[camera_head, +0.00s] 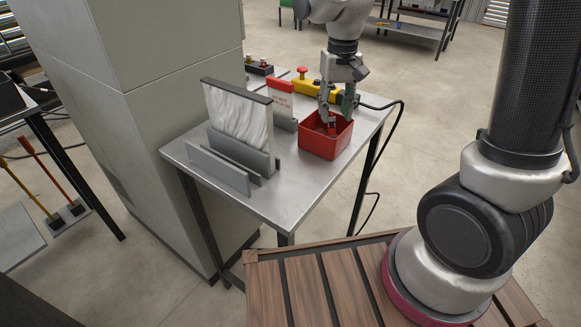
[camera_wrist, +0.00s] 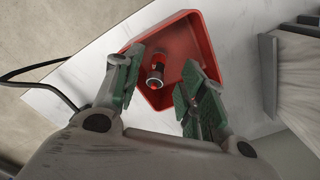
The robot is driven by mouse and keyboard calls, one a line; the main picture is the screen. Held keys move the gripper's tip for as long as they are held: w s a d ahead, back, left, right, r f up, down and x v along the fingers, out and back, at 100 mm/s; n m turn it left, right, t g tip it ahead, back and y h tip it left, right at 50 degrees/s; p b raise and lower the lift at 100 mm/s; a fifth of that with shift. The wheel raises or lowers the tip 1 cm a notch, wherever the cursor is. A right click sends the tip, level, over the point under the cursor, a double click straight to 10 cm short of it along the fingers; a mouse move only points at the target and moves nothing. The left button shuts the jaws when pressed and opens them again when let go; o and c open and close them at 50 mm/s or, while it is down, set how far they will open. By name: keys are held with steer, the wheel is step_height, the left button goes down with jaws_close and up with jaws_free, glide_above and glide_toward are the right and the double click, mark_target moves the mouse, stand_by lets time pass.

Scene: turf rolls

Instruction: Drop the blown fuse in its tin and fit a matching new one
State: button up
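The red tin (camera_head: 325,140) stands on the metal table, open at the top; its rim also shows in the wrist view (camera_wrist: 212,52). A small fuse (camera_wrist: 155,75) with a bright metal cap and a red band shows within the tin's opening. In the head view the fuse (camera_head: 332,122) is a small dark and red shape below the fingertips. I cannot tell whether it touches the tin's floor. My gripper (camera_head: 337,103) points down over the tin. Its green-padded fingers (camera_wrist: 160,88) are apart, with no contact on the fuse visible. I cannot make out a new fuse.
A red-topped card (camera_head: 281,100) stands behind. A yellow box with a red button (camera_head: 312,88) and a dark block (camera_head: 259,69) lie farther back. A tall cabinet (camera_head: 160,110) borders the left.

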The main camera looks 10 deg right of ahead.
step_height(320, 180, up, 12)
stand_by(0.7)
steer(key=s+d+t, duration=0.4)
steer(key=s+d, duration=1.1)
steer(key=s, duration=0.3)
steer(key=shift+s+r, duration=0.4)
steer(key=shift+r, duration=0.05)
stand_by(1.6)
